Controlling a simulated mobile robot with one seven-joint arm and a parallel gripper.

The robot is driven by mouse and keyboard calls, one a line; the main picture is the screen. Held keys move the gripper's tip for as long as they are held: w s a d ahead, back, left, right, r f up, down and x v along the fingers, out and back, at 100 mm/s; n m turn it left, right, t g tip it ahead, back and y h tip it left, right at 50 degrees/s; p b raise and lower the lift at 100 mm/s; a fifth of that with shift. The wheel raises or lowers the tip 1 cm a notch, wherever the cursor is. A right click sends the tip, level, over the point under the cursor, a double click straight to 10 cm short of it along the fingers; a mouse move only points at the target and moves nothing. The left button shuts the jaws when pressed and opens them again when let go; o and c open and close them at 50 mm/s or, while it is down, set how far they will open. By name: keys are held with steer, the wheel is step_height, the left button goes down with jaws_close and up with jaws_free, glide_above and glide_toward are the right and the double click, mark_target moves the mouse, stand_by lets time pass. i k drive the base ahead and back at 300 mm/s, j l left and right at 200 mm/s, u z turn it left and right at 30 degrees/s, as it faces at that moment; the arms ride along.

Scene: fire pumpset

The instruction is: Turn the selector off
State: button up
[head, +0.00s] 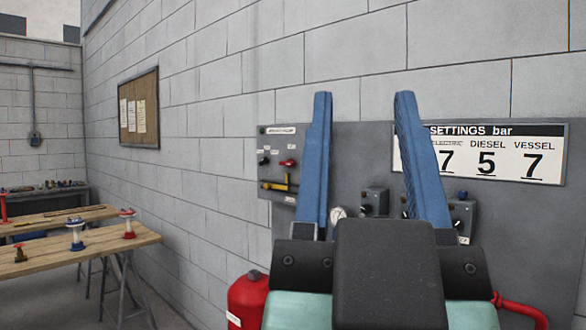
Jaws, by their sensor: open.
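My gripper (363,97) is open and empty, with its two blue fingers pointing up in front of a grey wall panel. Between the fingers, a small grey box with a dark selector knob (367,208) shows on the panel. A second box with a similar knob (457,223) is just right of the right finger, partly covered by it. At the panel's left, a control plate carries a black knob (264,161), a red knob (287,162) and a yellow lever (280,186). The labels are too small to read, so I cannot tell which one is the task's selector.
A round gauge (338,214) sits by the left finger. A "SETTINGS bar" sign (505,152) is at upper right. A red vessel (247,301) and red pipe (522,308) flank my gripper below. A wooden table (95,246) with valves stands at left.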

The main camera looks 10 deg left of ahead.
mark_target(265, 160)
steer(key=u, duration=0.45)
steer(key=i+j, duration=0.25)
steer(key=i, duration=0.2)
steer(key=i+j, duration=0.3)
steer(key=i, duration=0.2)
steer(key=i+j, duration=0.25)
steer(key=i, duration=0.2)
steer(key=i+j, duration=0.25)
steer(key=i, duration=0.25)
steer(key=i+j+u, duration=0.1)
steer(key=i+j, duration=0.2)
steer(key=i, duration=0.15)
steer(key=i+j, duration=0.2)
steer(key=i, duration=0.3)
